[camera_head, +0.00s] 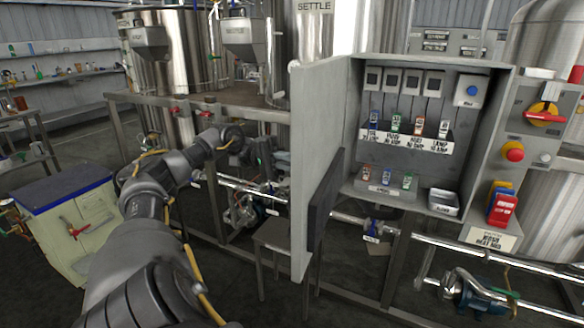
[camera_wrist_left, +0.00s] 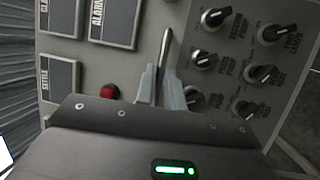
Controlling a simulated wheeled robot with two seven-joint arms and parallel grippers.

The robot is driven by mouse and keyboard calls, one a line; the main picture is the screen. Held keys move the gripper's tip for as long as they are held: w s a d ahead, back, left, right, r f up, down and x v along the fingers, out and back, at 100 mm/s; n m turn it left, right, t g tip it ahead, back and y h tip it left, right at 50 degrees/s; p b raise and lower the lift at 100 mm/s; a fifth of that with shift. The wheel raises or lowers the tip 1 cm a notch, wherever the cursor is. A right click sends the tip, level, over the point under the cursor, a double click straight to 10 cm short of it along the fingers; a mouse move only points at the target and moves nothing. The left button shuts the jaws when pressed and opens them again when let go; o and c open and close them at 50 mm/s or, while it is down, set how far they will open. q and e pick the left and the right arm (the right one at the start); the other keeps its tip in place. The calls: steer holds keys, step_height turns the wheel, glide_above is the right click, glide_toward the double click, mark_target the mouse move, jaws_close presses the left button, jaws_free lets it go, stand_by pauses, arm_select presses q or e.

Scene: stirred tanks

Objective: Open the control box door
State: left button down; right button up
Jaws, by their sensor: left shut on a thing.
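The grey control box (camera_head: 376,150) stands at the right in the head view with its interior showing. Its door (camera_head: 310,120) is swung out to the left, at a wide angle to the box. My left arm reaches to the outer side of the door, and the door hides the fingers in the head view. In the left wrist view my left gripper (camera_wrist_left: 165,95) is shut on the thin metal door handle (camera_wrist_left: 164,50). The door's outer face there carries black knobs (camera_wrist_left: 216,17), a red button (camera_wrist_left: 110,91) and dark labelled panels (camera_wrist_left: 113,22). My right gripper is not in view.
Inside the box are shelves with small coloured items (camera_head: 393,125) and a blue button (camera_head: 472,90). A red rotary switch (camera_head: 544,114) is on the panel to the right. A small stool (camera_head: 272,236) stands below the door. Steel tanks (camera_head: 175,70) and pipes fill the background.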

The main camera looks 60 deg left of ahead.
arm_select(q)
steer(key=shift+f, duration=0.1)
stand_by(0.3)
steer(key=c, duration=1.5)
jaws_free()
